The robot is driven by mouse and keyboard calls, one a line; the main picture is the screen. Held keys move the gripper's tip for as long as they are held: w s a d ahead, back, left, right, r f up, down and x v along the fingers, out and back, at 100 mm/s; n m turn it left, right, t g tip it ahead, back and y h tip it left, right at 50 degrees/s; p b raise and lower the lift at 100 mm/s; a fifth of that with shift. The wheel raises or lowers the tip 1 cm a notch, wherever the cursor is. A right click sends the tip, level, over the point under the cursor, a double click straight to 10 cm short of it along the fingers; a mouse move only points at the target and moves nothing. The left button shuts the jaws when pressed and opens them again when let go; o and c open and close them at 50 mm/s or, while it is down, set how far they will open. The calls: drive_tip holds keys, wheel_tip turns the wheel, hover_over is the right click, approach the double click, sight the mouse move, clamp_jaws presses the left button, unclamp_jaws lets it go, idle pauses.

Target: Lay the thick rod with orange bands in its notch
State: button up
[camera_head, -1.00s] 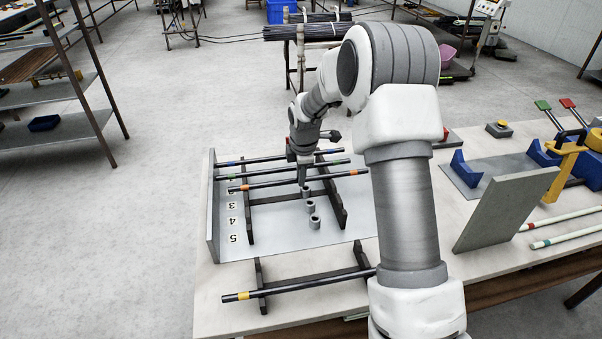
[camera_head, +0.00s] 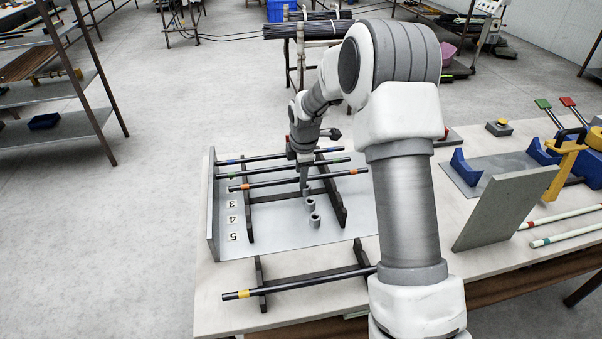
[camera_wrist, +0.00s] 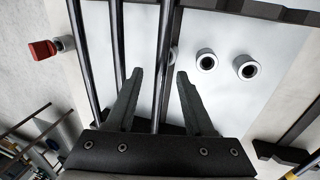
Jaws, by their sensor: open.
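The thick dark rod with orange bands (camera_head: 270,183) lies across the black rails (camera_head: 336,205) of the rack, nearest of the rods on it. Its bands show near both ends in the head view. My gripper (camera_head: 304,187) is at the middle of this rod. In the wrist view my gripper (camera_wrist: 160,85) is open, with one finger on each side of a dark rod (camera_wrist: 163,50), which appears to be the orange-banded one. Neither finger visibly presses on it. Whether the rod sits fully down in a notch cannot be told.
A blue-banded rod (camera_head: 235,162) and a green-banded rod (camera_head: 235,173) lie just beyond, on the same rack. Grey posts (camera_head: 314,220) stand on the plate between the rails. A yellow-banded rod (camera_head: 310,283) lies on a nearer stand. A grey upright panel (camera_head: 507,210) stands right.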

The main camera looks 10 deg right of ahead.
drive_tip(key=p+v, duration=0.2)
drive_tip(key=v, duration=1.5)
drive_tip(key=shift+r, duration=0.2)
drive_tip(key=shift+s, duration=0.15)
